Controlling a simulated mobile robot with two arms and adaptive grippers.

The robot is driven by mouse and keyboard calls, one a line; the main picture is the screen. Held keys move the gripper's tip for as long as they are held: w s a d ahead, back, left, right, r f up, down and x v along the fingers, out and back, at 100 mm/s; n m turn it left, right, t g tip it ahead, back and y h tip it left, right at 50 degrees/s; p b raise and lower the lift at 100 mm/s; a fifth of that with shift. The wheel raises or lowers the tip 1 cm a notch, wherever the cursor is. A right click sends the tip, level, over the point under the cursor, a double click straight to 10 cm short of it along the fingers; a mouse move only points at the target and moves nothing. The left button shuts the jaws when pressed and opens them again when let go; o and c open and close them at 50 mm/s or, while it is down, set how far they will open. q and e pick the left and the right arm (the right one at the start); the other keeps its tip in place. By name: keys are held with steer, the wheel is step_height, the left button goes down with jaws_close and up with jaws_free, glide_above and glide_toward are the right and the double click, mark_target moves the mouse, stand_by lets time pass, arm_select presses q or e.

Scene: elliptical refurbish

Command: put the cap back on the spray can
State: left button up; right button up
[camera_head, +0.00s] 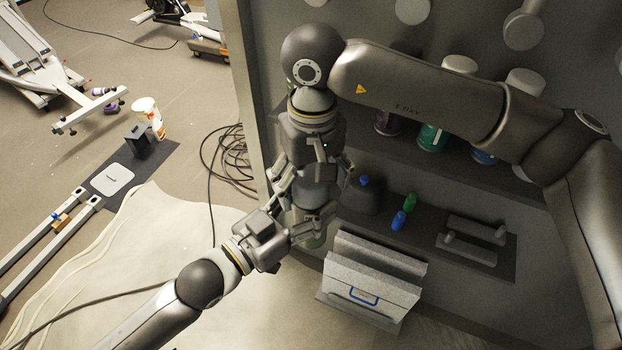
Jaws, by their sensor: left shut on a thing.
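The spray can (314,242) shows only as a small pale green part beneath the two grippers; the rest of it is hidden. My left gripper (308,232) reaches in from the lower left and is shut on the spray can. My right gripper (312,210) points down from above, right over the left one, with its fingers around the space above the can. I cannot tell whether it holds the cap. The cap itself cannot be made out between the fingers.
A small blue item (398,221) and a green item (410,202) stand on the dark lower shelf, near a dark blue-topped container (362,196). A grey box (370,285) stands below. Coloured containers, including a green one (432,137), line the upper shelf. Black cables (228,160) lie on the floor.

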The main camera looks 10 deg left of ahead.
mark_target(311, 173)
steer(key=shift+r, duration=0.1)
steer(key=shift+r, duration=3.95)
